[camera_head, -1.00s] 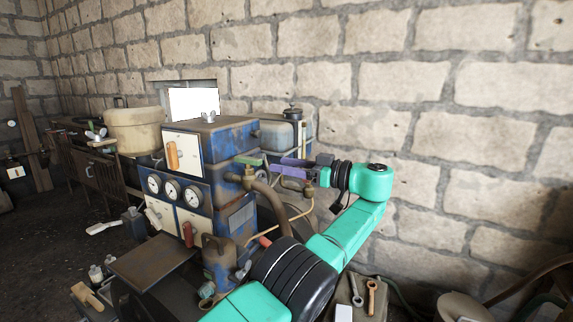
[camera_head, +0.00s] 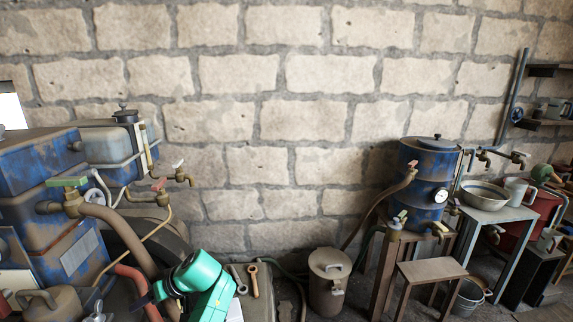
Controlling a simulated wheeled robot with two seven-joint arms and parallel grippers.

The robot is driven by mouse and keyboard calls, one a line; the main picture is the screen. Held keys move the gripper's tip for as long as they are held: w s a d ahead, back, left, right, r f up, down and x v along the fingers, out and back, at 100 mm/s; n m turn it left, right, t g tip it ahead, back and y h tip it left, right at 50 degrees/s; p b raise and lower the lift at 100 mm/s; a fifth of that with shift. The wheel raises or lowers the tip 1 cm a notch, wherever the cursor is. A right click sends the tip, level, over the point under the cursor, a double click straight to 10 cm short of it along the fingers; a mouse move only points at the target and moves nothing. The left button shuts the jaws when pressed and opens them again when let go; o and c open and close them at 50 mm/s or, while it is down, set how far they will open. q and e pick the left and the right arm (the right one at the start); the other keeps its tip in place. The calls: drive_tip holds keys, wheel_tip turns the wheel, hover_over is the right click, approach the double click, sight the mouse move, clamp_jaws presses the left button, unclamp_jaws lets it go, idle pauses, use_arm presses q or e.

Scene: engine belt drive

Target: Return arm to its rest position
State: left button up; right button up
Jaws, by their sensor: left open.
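My left arm's teal wrist (camera_head: 200,275) shows at the bottom, left of the middle, in the head view. My left gripper (camera_head: 142,303) is at its left end, small and dark, low beside the red hose of the engine. It is open, and I see nothing held in it. The blue engine (camera_head: 30,165) stands at the left, cut by the picture edge. A green-handled valve (camera_head: 68,182) and a red-handled valve (camera_head: 160,187) sit on its side, above and apart from the gripper. My right gripper is not in view.
A wrench (camera_head: 253,280) lies on a stand just right of my wrist. A lidded grey bin (camera_head: 328,280) is on the floor. A blue drum (camera_head: 428,185), a stool (camera_head: 432,270) and a bowl (camera_head: 484,196) on a table fill the right side. A stone wall (camera_head: 270,100) is behind.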

use_arm(q)
drive_tip(key=s+d+f+m+t+h, duration=0.1)
drive_tip(key=s+d+f+m+h, duration=0.15)
drive_tip(key=s+f, duration=0.3)
drive_tip(key=s+d+f+m+h, duration=0.2)
drive_tip(key=s+f+m+h, duration=0.1)
drive_tip(key=s+f, duration=0.25)
drive_tip(key=s+d+r+m+t+h, duration=0.1)
drive_tip(key=s+d+m+h, duration=0.1)
drive_tip(key=s+d+m, duration=0.3)
drive_tip(key=s+d+r+m+h, duration=0.1)
drive_tip(key=s+d+h, duration=0.2)
drive_tip(key=s, duration=0.5)
wheel_tip(320, 180, down, 22)
drive_tip(key=s, duration=0.1)
drive_tip(key=s+a+f+g, duration=0.2)
drive_tip(key=s+a+f, duration=0.1)
drive_tip(key=s+f, duration=1.2)
drive_tip(key=s, duration=0.2)
drive_tip(key=shift+s+a+f, duration=0.2)
drive_tip(key=shift+s+f, duration=0.1)
drive_tip(key=shift+f, duration=0.05)
